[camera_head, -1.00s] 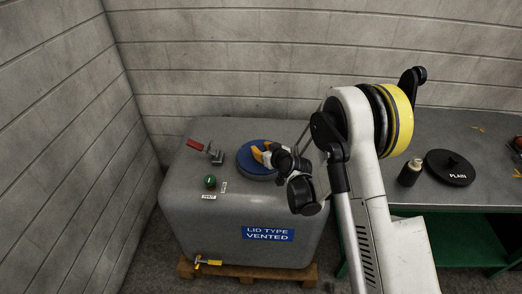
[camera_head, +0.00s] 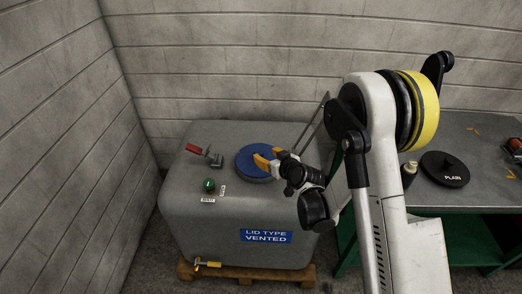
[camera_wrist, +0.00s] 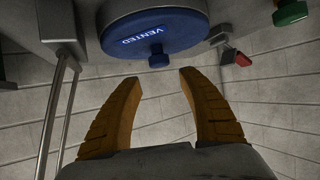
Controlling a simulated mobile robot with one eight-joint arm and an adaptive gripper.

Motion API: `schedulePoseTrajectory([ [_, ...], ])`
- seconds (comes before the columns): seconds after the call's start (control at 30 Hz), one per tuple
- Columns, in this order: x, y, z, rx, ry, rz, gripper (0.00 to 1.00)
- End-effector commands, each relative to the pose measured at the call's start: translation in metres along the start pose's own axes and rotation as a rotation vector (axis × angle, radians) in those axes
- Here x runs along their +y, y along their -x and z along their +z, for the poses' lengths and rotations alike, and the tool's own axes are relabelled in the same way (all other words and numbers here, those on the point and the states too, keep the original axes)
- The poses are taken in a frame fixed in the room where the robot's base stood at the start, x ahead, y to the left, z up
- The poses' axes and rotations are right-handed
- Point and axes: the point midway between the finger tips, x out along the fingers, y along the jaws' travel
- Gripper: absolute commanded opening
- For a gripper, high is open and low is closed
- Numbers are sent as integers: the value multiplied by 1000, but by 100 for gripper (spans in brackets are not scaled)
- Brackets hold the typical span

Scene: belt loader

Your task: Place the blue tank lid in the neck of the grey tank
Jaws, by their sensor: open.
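The blue tank lid (camera_head: 252,164) lies on the top of the grey tank (camera_head: 215,235), over the place of its neck, which it hides. In the wrist view the lid (camera_wrist: 153,30) shows the word VENTED and a small blue knob. I cannot tell how deep it sits. My gripper (camera_head: 268,159) has yellow fingers and is beside the lid's right side. In the wrist view my gripper (camera_wrist: 158,85) is open, with nothing between its fingertips, and the knob is just beyond them.
A yellow-handled valve (camera_head: 207,263) is low at the front. A black PLAIN lid (camera_head: 444,169) and a small bottle (camera_head: 408,172) stand on the bench at right. Walls close in behind and left.

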Motion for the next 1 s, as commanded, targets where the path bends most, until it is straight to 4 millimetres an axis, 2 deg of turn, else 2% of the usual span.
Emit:
schedulePoseTrajectory([
  [0.1, 0, 22, 6, 0, 0, 1, 48],
  [0.2, 1, 35, 4, -2, -1, 1, 48],
  [0.33, 0, 45, 2, -3, 0, -1, 48],
  [0.53, 0, 49, 0, -6, -1, -1, 48],
  [0.67, 4, 65, -14, -32, -14, 8, 48],
  [0.77, 10, 94, -32, -78, -36, 25, 48],
  [0.9, 16, 150, -53, -162, -82, 63, 48],
  [1.0, 18, 194, -59, -222, -117, 98, 48],
])
